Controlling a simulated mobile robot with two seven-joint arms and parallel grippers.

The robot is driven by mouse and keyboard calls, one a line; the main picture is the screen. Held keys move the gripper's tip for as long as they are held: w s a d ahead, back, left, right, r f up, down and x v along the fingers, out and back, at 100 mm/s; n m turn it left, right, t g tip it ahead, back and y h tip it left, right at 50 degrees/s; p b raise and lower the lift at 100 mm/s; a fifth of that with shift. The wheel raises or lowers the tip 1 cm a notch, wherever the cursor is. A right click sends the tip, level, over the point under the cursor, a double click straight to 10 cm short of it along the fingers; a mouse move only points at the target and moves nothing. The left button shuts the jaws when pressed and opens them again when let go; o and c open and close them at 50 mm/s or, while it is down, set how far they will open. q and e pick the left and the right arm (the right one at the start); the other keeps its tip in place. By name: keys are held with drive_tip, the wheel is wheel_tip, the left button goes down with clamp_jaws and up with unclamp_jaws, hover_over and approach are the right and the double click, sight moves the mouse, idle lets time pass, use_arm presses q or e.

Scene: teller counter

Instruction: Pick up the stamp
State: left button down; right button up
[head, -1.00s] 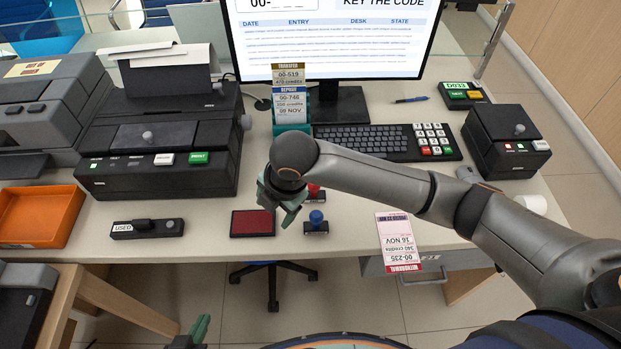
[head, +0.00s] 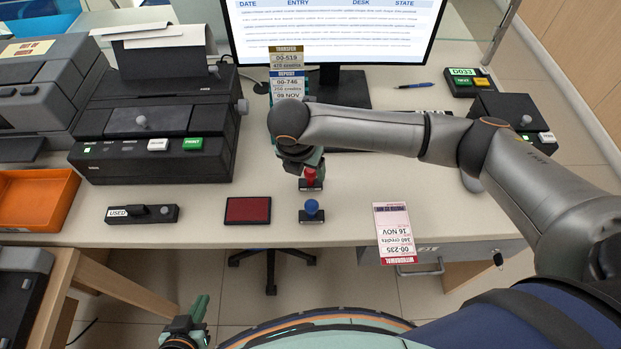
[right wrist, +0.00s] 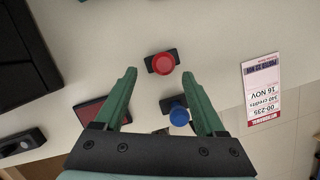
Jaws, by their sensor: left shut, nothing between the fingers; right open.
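A stamp with a red knob (head: 310,177) stands on the counter just below my right gripper (head: 300,160) in the head view. In the right wrist view the red-knobbed stamp (right wrist: 162,64) is beyond and between the open fingertips (right wrist: 158,80), apart from them. A stamp with a blue knob (head: 312,208) stands in front of it, by the counter's front edge; the right wrist view shows it (right wrist: 179,115) near the right finger. A red ink pad (head: 248,211) lies left of the stamps. My left gripper (head: 190,318) is shut and empty, low at the bottom left.
A pink slip (head: 395,232) hangs over the counter's front edge. A black device (head: 155,145), a small USED unit (head: 142,214) and an orange tray (head: 35,200) stand to the left. The monitor (head: 335,40) is behind. The counter between ink pad and USED unit is clear.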

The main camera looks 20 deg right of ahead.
sight(310, 171)
drive_tip(key=x, duration=0.4)
drive_tip(key=shift+w+d+f, duration=0.2)
drive_tip(key=shift+d+f, duration=0.1)
drive_tip(key=shift+d, duration=0.15)
clamp_jaws()
